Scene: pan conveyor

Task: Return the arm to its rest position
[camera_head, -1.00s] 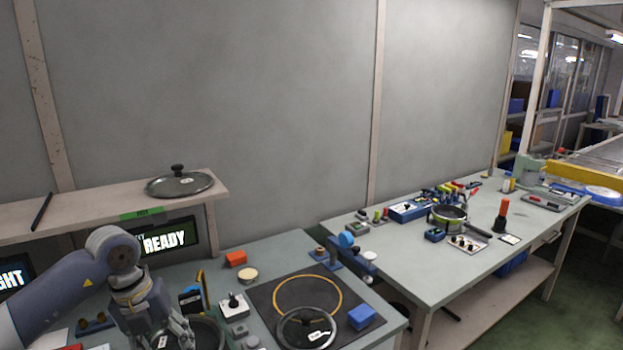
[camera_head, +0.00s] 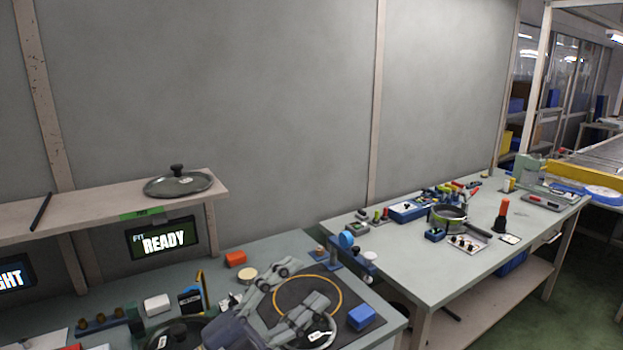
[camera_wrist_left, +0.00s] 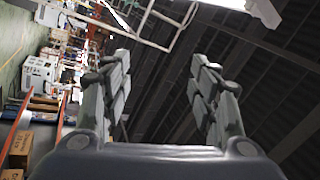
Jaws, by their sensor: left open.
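My left gripper (camera_head: 312,282) is over the front table, in front of the dark mat (camera_head: 350,290) with a yellow ring. Its two grey fingers are spread apart with nothing between them. In the left wrist view the fingers (camera_wrist_left: 160,62) are also wide apart and empty, against a dark ceiling. My gripper partly hides a round lid or pan (camera_head: 331,334) at the mat's front edge; I cannot tell whether they touch. My right gripper is not in view.
A glass lid (camera_head: 178,186) lies on the shelf (camera_head: 100,214) above a READY screen (camera_head: 163,240). Another round dark piece (camera_head: 160,341) is at front left. A second table (camera_head: 470,275) stands right.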

